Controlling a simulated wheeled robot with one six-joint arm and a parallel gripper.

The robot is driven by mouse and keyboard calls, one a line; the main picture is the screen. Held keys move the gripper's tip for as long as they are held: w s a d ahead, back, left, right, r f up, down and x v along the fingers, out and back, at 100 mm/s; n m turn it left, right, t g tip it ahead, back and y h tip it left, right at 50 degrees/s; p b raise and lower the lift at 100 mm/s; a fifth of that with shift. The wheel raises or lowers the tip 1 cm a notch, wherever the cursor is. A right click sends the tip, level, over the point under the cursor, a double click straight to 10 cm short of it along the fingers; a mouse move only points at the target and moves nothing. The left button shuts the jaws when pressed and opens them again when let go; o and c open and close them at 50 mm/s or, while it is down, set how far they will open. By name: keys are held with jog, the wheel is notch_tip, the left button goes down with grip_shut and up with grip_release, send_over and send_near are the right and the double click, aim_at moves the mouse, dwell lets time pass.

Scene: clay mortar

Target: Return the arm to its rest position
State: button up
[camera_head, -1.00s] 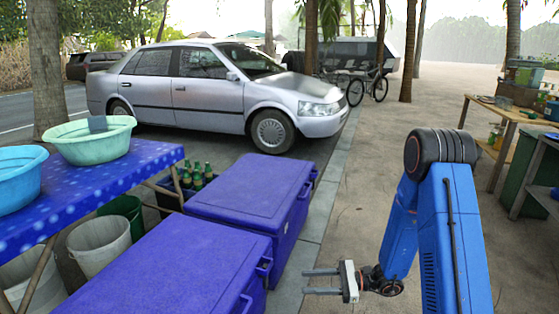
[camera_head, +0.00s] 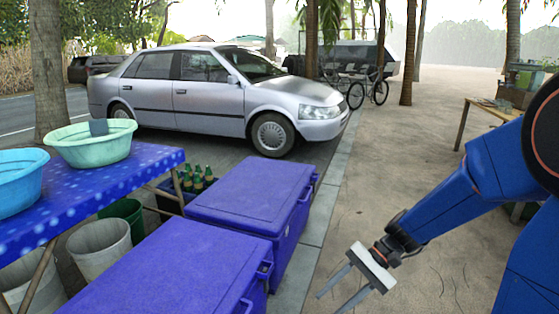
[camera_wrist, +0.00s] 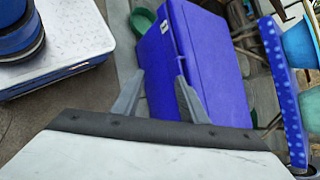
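My gripper (camera_head: 338,290) is in the lower right of the head view, above the pavement beside the blue coolers. Its two fingers are apart, with nothing between them. In the wrist view my gripper (camera_wrist: 154,92) also shows its two fingers spread, with a blue cooler beyond them. My blue arm (camera_head: 470,195) reaches in from the right edge of the head view, its large dark joint close to the camera.
Two blue coolers (camera_head: 255,190) stand left of my gripper. A table with a blue dotted cloth (camera_head: 110,178) bears a green basin (camera_head: 92,150) and a light blue basin (camera_head: 15,185). A silver car (camera_head: 215,95) is behind. Pavement (camera_head: 385,140) beyond my arm is clear.

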jog(key=s+d+r+n+t+h, duration=0.6)
jog(key=s+d+r, duration=0.5)
jog(key=d, duration=0.4)
jog(key=s+t+h, duration=0.1)
jog(key=t+h, duration=0.1)
jog(key=h, duration=0.1)
jog(key=shift+h, duration=0.3)
dwell(0.6)
